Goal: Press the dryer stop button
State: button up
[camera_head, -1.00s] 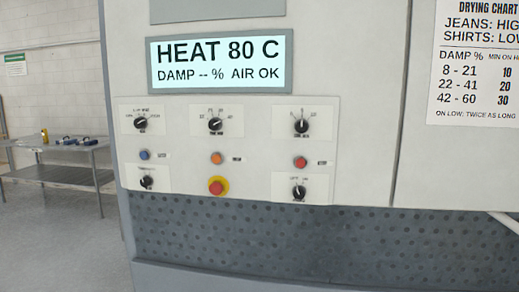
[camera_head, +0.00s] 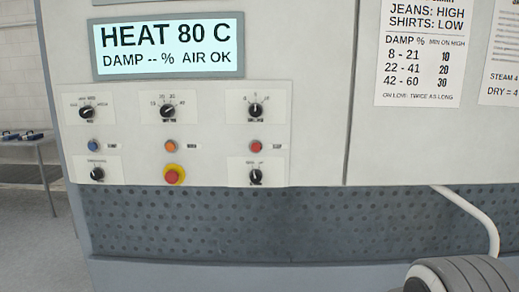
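The dryer's control panel (camera_head: 210,130) faces me in the head view. A small red button (camera_head: 256,147) sits on its right side, between an upper and a lower black knob, with a small label to its right that is too blurred to read surely. A larger red mushroom button on a yellow base (camera_head: 173,174) sits lower, near the panel's middle. An orange button (camera_head: 170,146) and a blue button (camera_head: 93,145) are in the same row as the small red one. My gripper is not in view.
A lit display (camera_head: 168,46) above the controls reads HEAT 80 C, DAMP -- %, AIR OK. A drying chart (camera_head: 422,52) hangs at the upper right. A white hose (camera_head: 473,212) bends down at the right. A grey ribbed part shows at bottom right. A metal table (camera_head: 38,145) stands left.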

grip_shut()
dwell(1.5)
